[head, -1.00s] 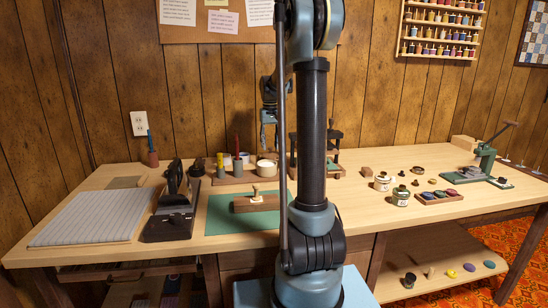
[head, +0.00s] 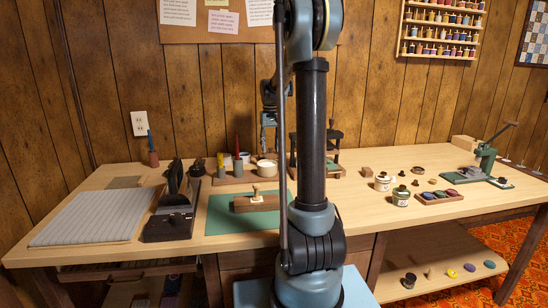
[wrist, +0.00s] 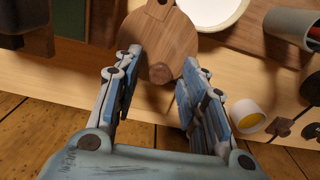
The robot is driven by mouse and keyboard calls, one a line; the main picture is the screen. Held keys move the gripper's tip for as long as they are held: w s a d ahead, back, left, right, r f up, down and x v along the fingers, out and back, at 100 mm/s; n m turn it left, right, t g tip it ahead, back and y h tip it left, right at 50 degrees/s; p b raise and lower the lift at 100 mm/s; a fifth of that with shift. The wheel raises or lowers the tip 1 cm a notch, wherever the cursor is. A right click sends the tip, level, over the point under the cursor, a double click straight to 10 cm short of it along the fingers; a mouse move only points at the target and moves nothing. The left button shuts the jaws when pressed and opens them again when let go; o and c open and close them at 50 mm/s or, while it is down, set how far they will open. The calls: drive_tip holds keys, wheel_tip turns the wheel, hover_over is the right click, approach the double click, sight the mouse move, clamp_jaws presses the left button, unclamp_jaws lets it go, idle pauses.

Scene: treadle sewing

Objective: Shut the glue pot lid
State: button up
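The glue pot appears to be the cream round pot (head: 266,170) on the wooden tray at the back of the bench, left of my arm's column. In the wrist view a white-rimmed round pot (wrist: 208,8) is cut off by the top edge. A round wooden lid (wrist: 160,45) with a small knob lies beside that rim, clear of most of its opening. My gripper (wrist: 155,75) is open. Its two fingers reach toward the lid's near edge, one on each side, with nothing visibly gripped. In the head view my gripper (head: 268,140) hangs above the pot, small and partly hidden.
Red and green upright items (head: 237,150) stand on the tray left of the pot. A dark holder (wrist: 295,35) and a white-and-yellow round item (wrist: 245,115) sit to the right in the wrist view. A green mat (head: 222,220) with a wooden block lies in front.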

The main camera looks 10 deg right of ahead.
drive_tip(key=shift+f, duration=0.5)
drive_tip(key=shift+r, duration=0.2)
drive_tip(key=shift+c, duration=0.3)
drive_tip(key=c, duration=0.6)
